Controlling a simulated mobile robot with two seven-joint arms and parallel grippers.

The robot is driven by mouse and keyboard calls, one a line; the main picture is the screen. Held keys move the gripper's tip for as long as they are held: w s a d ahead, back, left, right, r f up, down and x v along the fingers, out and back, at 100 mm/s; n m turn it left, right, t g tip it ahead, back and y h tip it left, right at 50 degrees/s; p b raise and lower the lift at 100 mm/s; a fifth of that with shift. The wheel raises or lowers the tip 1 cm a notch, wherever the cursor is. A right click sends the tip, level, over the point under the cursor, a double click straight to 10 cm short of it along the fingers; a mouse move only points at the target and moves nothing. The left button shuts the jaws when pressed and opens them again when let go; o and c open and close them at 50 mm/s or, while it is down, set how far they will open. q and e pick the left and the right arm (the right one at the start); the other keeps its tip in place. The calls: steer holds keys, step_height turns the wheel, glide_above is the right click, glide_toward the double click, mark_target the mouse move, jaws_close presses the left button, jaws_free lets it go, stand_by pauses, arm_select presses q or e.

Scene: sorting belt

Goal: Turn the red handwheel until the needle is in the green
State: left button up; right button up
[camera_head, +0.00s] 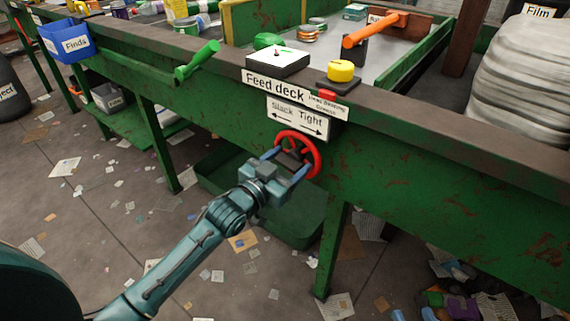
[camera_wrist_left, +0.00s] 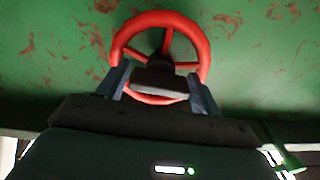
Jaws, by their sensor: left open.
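The red handwheel (camera_head: 314,148) is mounted on the green front panel of the bench, below a sign reading "Slack" and "Tight" with arrows. My left gripper (camera_head: 286,160) is at its lower left side, open, with its two fingers spread. In the left wrist view the handwheel (camera_wrist_left: 199,36) fills the upper middle, and the open fingers of my left gripper (camera_wrist_left: 160,90) reach either side of its lower part. I cannot tell whether they touch the rim. A gauge box (camera_head: 278,60) with a white face sits on the bench edge above; its needle is too small to read. My right gripper is not in view.
A yellow button (camera_head: 341,71) stands beside the gauge, and a green lever (camera_head: 197,60) sticks out to its left. A blue bin (camera_head: 66,40) hangs at far left. Paper scraps litter the floor; bench legs stand below.

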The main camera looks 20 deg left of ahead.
arm_select(q)
steer(key=p+v, duration=0.2)
steer(key=v, duration=1.1)
arm_select(e)
steer(key=shift+s+d+r+m, duration=0.1)
steer(key=shift+d+r+m, duration=0.1)
steer(key=shift+r, duration=0.4)
steer(key=shift+s+d+r+m, duration=0.1)
steer(key=shift+d+r, duration=0.1)
steer(key=shift+r, duration=0.35)
arm_select(q)
steer(key=shift+s, duration=0.1)
arm_select(e)
steer(key=shift+f, duration=0.1)
arm_select(q)
steer(key=b+x, duration=0.7)
steer(key=x, duration=0.4)
steer(key=shift+w+d+r+b, duration=0.15)
steer(key=shift+w+b, duration=0.2)
steer(key=shift+w, duration=0.05)
steer(key=shift+w+d+r, duration=0.1)
steer(key=shift+w+d, duration=0.1)
steer(key=shift+w, duration=0.4)
arm_select(e)
step_height(320, 180, down, 5)
steer(key=w+a+n+t, duration=0.1)
steer(key=w+a+n, duration=0.1)
steer(key=shift+a+f+n+t+y, duration=0.15)
steer(key=shift+a+n+t+y, duration=0.15)
steer(key=shift+t+y, duration=0.1)
